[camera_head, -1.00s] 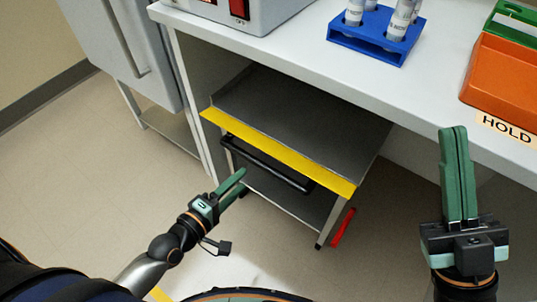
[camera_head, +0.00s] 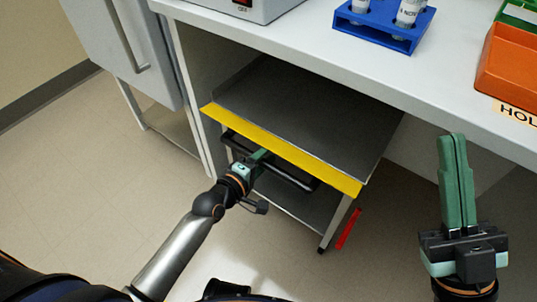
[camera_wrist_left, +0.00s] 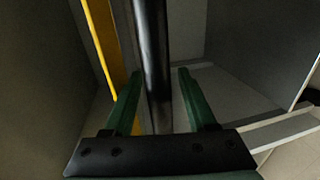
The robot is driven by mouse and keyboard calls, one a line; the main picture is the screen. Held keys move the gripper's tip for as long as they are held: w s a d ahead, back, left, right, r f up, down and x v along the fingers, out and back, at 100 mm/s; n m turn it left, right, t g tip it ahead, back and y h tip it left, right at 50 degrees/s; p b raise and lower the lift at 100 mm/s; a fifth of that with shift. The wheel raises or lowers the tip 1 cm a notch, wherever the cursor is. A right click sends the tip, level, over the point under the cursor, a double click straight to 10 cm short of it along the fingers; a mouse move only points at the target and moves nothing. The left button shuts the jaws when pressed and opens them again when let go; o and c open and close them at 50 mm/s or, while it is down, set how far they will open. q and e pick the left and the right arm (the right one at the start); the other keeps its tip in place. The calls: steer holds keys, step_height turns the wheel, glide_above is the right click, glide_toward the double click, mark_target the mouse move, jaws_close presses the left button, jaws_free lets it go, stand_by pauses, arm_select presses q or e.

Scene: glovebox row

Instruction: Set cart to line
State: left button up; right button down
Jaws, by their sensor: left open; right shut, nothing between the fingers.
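The cart (camera_head: 310,110) is a grey two-shelf cart with a yellow front edge (camera_head: 280,150), standing under the white bench. Its black handle bar (camera_head: 297,178) runs below the yellow edge and also shows in the left wrist view (camera_wrist_left: 153,65). My left gripper (camera_head: 258,158) is at the handle; in the left wrist view its open green fingers (camera_wrist_left: 155,98) stand on either side of the bar, with gaps showing. My right gripper (camera_head: 456,140) is shut and empty, upright at the right in front of the bench. No floor line is clearly visible in the head view now.
The white bench top (camera_head: 300,50) overhangs the cart. It carries a blue tube rack (camera_head: 385,30), an orange bin (camera_head: 508,70) and a grey device (camera_head: 262,8). A red pedal-like piece (camera_head: 349,228) is by the cart's right leg. Floor (camera_head: 110,210) is clear at left.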

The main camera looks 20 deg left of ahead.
arm_select(q)
steer(key=shift+c, duration=0.3)
jaws_close()
stand_by(1.1)
